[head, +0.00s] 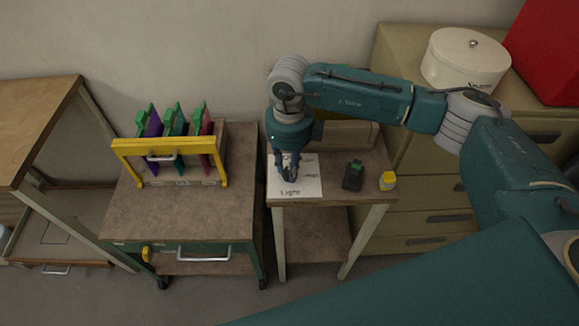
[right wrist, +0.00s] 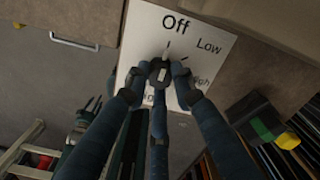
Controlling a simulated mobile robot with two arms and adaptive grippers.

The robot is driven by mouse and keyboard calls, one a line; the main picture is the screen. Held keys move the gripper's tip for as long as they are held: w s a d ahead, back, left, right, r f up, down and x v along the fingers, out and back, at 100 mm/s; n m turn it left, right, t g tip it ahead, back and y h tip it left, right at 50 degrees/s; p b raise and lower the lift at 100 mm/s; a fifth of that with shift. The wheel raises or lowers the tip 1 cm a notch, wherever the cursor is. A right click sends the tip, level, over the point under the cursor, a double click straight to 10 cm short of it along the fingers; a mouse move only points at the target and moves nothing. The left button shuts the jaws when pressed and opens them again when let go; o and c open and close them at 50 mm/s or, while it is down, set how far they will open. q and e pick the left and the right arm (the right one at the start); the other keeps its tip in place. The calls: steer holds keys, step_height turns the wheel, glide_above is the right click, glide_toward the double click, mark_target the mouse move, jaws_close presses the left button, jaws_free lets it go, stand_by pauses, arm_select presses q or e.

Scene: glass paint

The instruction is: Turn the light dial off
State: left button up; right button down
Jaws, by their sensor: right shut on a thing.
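The light dial (right wrist: 160,72) is a dark round knob on a white label plate (right wrist: 133,47). The plate reads Off, Low and High, with a further word mostly hidden by a finger. It lies on the small table and also shows in the head view (head: 309,172). My right gripper (right wrist: 161,76) reaches down from above, its fingers closed around the dial. A pale mark shows at the dial's top edge towards Off; the exact setting is hard to tell. In the head view the right gripper (head: 288,176) hides the dial. My left gripper is not in view.
A cart with a yellow-framed rack (head: 122,148) of coloured panels stands to the left. Drawers with a white round tin (head: 464,59) stand at the right.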

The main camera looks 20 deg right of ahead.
steer(key=shift+w+r, duration=0.2)
steer(key=c, duration=1.5)
jaws_free()
steer(key=shift+o, duration=0.2)
steer(key=shift+s, duration=0.15)
step_height(320, 180, up, 12)
